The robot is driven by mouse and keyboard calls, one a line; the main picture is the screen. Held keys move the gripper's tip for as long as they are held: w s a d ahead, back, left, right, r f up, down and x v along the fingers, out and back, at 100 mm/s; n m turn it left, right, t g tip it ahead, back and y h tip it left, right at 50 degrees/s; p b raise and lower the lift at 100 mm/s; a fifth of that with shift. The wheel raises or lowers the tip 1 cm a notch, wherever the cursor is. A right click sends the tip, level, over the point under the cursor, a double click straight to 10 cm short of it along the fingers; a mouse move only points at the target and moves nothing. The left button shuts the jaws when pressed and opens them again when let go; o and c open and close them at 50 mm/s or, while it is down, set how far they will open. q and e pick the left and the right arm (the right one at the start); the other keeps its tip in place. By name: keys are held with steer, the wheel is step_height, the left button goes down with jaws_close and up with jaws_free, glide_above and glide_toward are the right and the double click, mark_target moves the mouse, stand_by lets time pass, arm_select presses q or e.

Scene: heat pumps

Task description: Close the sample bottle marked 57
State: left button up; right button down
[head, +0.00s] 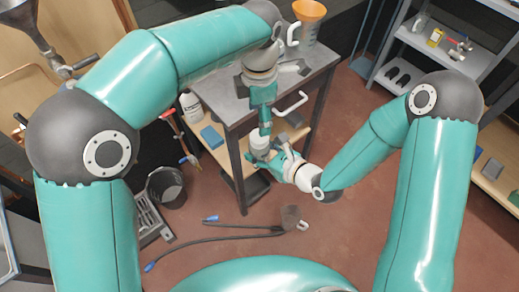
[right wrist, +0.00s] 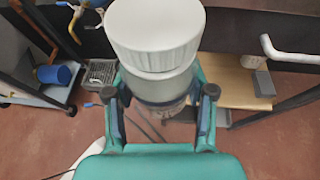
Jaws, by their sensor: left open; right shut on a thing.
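A sample bottle with a broad white ribbed cap (right wrist: 155,38) stands upright in my right gripper (right wrist: 160,108). Its greyish body (right wrist: 155,88) is between the two fingers. The cap sits on top of the body; I cannot tell how tight it is. No number is readable. In the head view the bottle (head: 260,141) is small and white, held beside the table's front edge by my right gripper (head: 266,157). My left gripper (head: 264,126) points down just above the cap. It is open, and I cannot tell whether its fingertips touch the cap.
A grey metal table (head: 226,98) with a lower wooden shelf stands behind the grippers. An orange funnel (head: 309,12) is at its back. A white bottle (head: 191,106) and a blue box (head: 212,137) are at left. A black bucket (head: 166,187) and a hose (head: 215,238) are on the floor.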

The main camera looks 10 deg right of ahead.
mark_target(259, 148)
arm_select(q)
step_height(259, 148, down, 7)
steer(key=shift+f, duration=0.15)
steer(key=shift+c, duration=0.2)
